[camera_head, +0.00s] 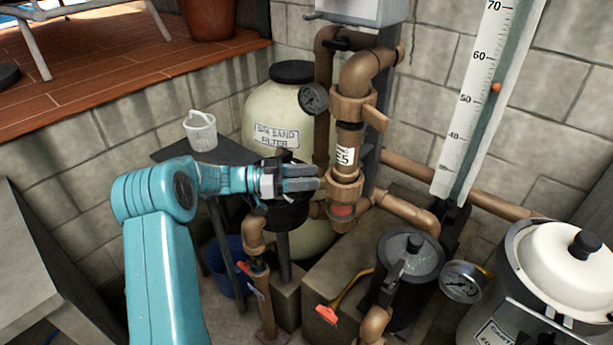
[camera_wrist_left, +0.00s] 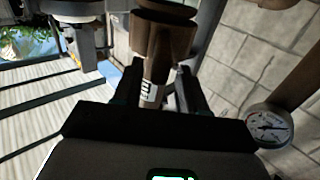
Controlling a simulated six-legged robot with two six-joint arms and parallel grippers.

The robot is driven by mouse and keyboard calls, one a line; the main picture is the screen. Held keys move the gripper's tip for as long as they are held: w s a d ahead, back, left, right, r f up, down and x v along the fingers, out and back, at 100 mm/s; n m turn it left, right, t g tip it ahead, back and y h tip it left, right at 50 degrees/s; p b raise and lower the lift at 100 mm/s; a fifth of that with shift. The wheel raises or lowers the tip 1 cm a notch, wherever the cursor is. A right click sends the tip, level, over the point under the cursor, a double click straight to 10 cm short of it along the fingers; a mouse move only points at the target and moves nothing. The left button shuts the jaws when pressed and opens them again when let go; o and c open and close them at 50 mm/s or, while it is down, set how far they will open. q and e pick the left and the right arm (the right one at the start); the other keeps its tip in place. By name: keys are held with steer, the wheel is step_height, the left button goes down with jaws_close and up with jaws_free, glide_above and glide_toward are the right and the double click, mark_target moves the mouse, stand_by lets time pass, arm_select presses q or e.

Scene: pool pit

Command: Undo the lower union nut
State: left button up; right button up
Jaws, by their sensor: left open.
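The lower union nut (camera_head: 343,186) is a brown ribbed collar on the upright brown pipe, below a white label (camera_head: 345,156) ending in "E5". A red band (camera_head: 343,210) shows just under it. My left gripper (camera_head: 318,178) comes in from the left, level with the nut, its fingers pointing at it. It is open. In the left wrist view my left gripper (camera_wrist_left: 160,68) has its fingers apart, with the labelled pipe (camera_wrist_left: 152,93) showing between them and a brown collar (camera_wrist_left: 160,38) past their tips. I cannot tell whether they touch it. My right gripper is not in view.
A gauge (camera_head: 313,98) and the sand filter (camera_head: 270,110) stand behind my gripper. A lidded dark pump pot (camera_head: 411,255), a second gauge (camera_head: 461,282) and a cartridge housing (camera_head: 545,275) crowd the lower right.

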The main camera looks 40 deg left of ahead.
arm_select(q)
steer(key=b+v, duration=0.1)
steer(key=v, duration=1.5)
steer(key=shift+s, duration=0.25)
steer(key=shift+r, duration=0.15)
